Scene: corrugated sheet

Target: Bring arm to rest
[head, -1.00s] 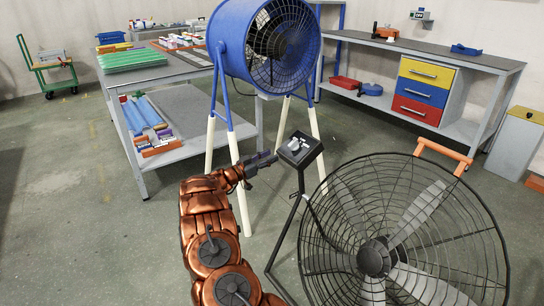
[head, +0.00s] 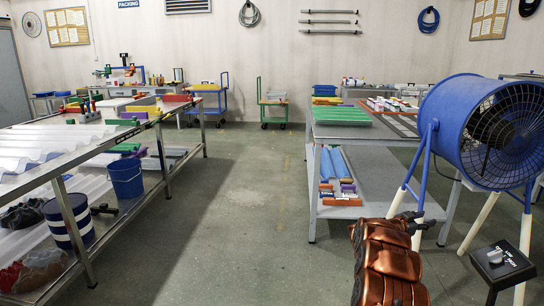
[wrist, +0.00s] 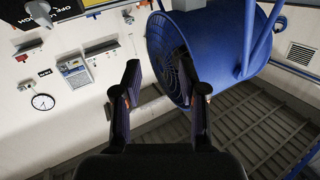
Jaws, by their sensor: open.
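My copper-coloured arm (head: 388,262) shows at the bottom right of the head view, in front of the blue fan's stand. The blue drum fan (wrist: 172,62) appears beyond the fingers, and a dark control box with a knob (wrist: 38,12) shows at the top left. The control box (head: 502,266) also stands at the lower right of the head view.
The blue fan (head: 490,130) stands on legs at the right. A grey workbench (head: 365,133) with a green sheet stack is behind my arm. A long table with corrugated sheets (head: 60,140) and a blue bucket (head: 125,178) are left. The middle floor (head: 230,220) is clear.

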